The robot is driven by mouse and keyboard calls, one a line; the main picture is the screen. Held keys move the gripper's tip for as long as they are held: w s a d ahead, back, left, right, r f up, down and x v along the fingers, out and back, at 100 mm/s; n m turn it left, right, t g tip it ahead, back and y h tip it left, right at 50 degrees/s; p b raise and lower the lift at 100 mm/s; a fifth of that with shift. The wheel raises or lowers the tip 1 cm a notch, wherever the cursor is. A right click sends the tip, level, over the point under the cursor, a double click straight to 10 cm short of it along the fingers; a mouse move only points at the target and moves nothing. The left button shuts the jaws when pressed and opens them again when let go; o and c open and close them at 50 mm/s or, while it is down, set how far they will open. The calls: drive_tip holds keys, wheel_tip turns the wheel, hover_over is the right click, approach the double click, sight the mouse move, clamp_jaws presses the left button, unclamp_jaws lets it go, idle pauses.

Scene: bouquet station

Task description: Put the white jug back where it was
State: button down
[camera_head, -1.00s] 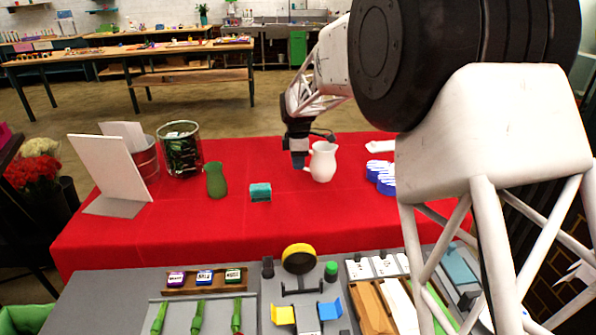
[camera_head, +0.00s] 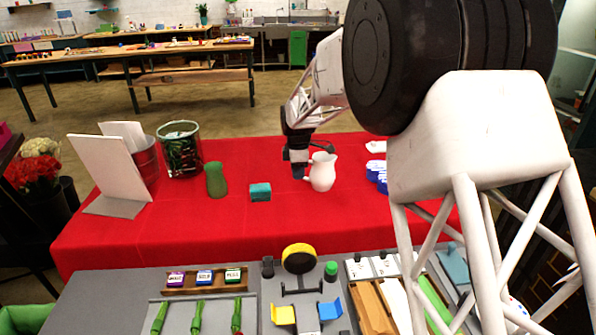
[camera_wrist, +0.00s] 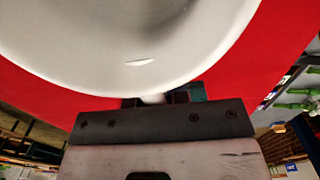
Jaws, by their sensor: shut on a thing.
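The white jug (camera_head: 322,172) is over the red-covered table (camera_head: 290,222), right of its middle, and looks upright. Its handle faces left, toward my gripper (camera_head: 299,172). My gripper comes down at the jug's left side and is shut on it at the handle. In the wrist view the jug's white body (camera_wrist: 140,45) fills the top of the picture, close against my gripper (camera_wrist: 155,99); the fingertips are mostly hidden. I cannot tell whether the jug's base touches the cloth.
A teal block (camera_head: 260,192), a green vase (camera_head: 216,180) and a patterned pot (camera_head: 181,150) stand to the left. Blue-and-white round things (camera_head: 377,176) lie close right of the jug, partly behind my arm. The red cloth in front of the jug is clear.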

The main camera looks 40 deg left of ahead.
drive_tip(key=c, duration=1.1)
unclamp_jaws()
drive_tip(key=shift+r, duration=0.1)
wheel_tip(320, 180, up, 12)
drive_tip(key=shift+r, duration=0.1)
idle(0.4)
